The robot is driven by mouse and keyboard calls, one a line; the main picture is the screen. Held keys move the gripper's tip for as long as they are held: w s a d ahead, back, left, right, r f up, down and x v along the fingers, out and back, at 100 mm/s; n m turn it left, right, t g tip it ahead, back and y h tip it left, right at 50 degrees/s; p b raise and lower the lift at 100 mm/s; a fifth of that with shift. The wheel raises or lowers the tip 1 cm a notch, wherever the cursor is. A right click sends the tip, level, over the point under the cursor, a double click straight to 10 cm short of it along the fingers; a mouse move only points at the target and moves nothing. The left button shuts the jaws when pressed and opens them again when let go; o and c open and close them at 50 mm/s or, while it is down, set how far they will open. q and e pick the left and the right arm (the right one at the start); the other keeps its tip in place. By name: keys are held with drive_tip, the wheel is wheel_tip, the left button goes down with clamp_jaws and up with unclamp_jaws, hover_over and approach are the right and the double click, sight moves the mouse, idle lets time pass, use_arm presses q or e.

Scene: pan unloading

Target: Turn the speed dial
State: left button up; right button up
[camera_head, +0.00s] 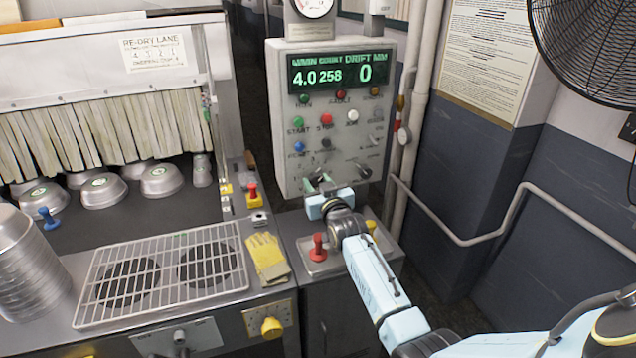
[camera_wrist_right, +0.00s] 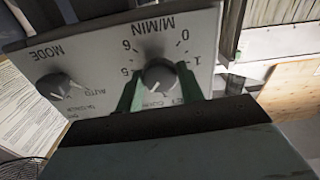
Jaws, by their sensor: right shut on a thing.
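The speed dial (camera_wrist_right: 160,78) is a round dark knob with a light pointer mark, on a pale panel with a numbered M/MIN scale. It appears upside down in the right wrist view. My right gripper (camera_wrist_right: 160,88) has one green finger on each side of the knob and is shut on it. In the head view my right gripper (camera_head: 320,182) is at the lower edge of the grey control box (camera_head: 284,150) and mostly hides the dial. The box's green display (camera_head: 341,74) reads 4.0, 258 and 0. My left gripper is not in view.
A MODE knob (camera_wrist_right: 62,87) sits beside the dial. Colored buttons, including a red one (camera_head: 327,118), are above my gripper. Pans (camera_head: 162,180), a wire rack (camera_head: 165,272) and yellow gloves (camera_head: 267,258) are at left.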

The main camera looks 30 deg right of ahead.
drive_tip(key=shift+m, duration=0.4)
drive_tip(key=o, duration=1)
drive_tip(key=shift+c, duration=0.2)
drive_tip(key=shift+s, duration=0.1)
drive_tip(key=v, duration=1.3)
drive_tip(key=shift+s+f, duration=0.1)
drive_tip(key=shift+s, duration=0.05)
